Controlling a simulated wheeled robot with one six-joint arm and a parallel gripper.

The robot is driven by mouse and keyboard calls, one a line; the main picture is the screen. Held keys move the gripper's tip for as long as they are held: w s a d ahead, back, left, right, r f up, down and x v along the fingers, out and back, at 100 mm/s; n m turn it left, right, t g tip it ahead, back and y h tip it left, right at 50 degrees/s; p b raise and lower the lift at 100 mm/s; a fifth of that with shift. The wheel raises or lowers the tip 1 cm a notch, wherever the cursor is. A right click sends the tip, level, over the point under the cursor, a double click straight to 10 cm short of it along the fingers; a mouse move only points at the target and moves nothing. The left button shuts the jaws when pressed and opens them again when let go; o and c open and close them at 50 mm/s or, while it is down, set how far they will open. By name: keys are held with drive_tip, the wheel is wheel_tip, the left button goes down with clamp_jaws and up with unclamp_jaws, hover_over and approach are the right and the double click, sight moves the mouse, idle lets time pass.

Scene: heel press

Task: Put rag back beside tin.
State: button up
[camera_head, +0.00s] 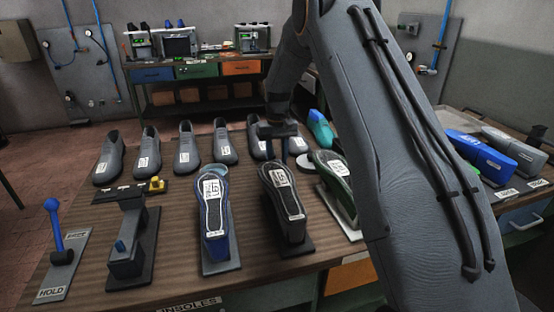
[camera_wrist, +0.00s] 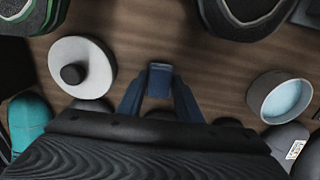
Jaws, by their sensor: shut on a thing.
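My gripper (camera_head: 277,150) is over the bench, behind the black upturned shoe sole. In the wrist view, my gripper (camera_wrist: 159,84) is shut on a small dark blue piece, which looks like the folded rag (camera_wrist: 160,74). Its underside is hidden, and I cannot tell whether it touches the bench. The round open tin (camera_wrist: 283,97) with pale blue contents is to the right of the gripper in the wrist view, apart from it. In the head view the tin (camera_head: 213,170) is left of the gripper. A white round lid (camera_wrist: 82,67) with a black knob lies on the other side.
Upturned shoes with a blue rim (camera_head: 214,215), black sole (camera_head: 285,195) and green rim (camera_head: 337,180) stand at the front. Bare wood (camera_wrist: 215,85) lies between gripper and tin.

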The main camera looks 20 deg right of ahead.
drive_tip(key=shift+f, duration=0.2)
drive_tip(key=o, duration=1)
wheel_tip(320, 180, up, 12)
drive_tip(key=b, duration=0.4)
drive_tip(key=shift+r, duration=0.2)
